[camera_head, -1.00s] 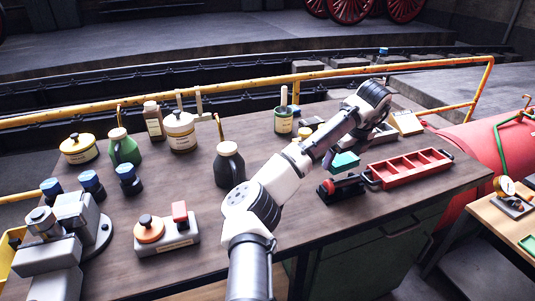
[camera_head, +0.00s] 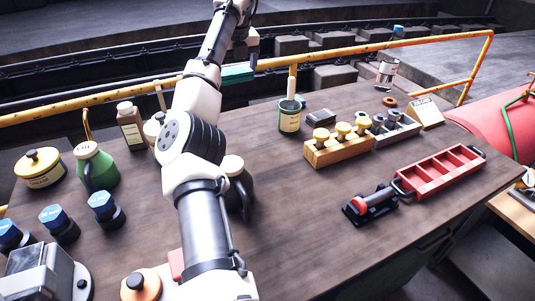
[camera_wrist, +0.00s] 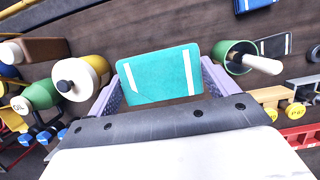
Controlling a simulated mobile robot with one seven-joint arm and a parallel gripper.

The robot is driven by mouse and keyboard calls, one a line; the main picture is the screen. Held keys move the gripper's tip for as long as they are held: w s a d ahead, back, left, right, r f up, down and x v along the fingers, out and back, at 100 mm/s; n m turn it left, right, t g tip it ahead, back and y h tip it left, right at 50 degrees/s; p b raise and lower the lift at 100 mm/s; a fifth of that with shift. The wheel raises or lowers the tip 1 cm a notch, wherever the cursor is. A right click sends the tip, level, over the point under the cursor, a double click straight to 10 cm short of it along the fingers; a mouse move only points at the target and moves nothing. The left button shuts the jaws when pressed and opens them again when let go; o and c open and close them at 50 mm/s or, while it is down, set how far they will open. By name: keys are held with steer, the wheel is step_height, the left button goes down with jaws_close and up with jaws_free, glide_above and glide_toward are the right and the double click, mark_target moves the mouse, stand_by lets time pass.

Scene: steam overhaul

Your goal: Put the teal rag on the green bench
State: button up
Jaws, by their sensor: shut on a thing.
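The teal rag (camera_wrist: 159,76) is held between the two pale fingers of my gripper (camera_wrist: 161,92) in the wrist view. It looks flat, with white stripes near both ends. In the head view, the rag (camera_head: 237,75) hangs in the air under my gripper (camera_head: 245,60), raised above the far part of the wooden-topped bench (camera_head: 300,225). The dark front below this top is mostly in shadow. I cannot make out another bench that is clearly green.
A green tin with a brush (camera_head: 289,118), a wooden block with yellow knobs (camera_head: 340,145) and a red tray (camera_head: 440,172) stand on the right. Jars and bottles crowd the left. A yellow rail (camera_head: 340,54) runs behind. The middle top is largely clear.

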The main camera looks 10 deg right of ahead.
mark_target(239, 136)
step_height(239, 136, down, 20)
steer(key=p, duration=0.2)
steer(key=shift+s+r+p, duration=0.1)
steer(key=shift+r+p, duration=0.1)
steer(key=shift+p, duration=0.1)
steer(key=o, duration=0.6)
steer(key=shift+f, duration=0.2)
steer(key=shift+c, duration=0.2)
steer(key=shift+o, duration=1.3)
steer(key=shift+r, duration=0.1)
steer(key=a+b+v, duration=0.1)
steer(key=b+v, duration=0.1)
steer(key=v, duration=1)
steer(key=shift+d, duration=0.45)
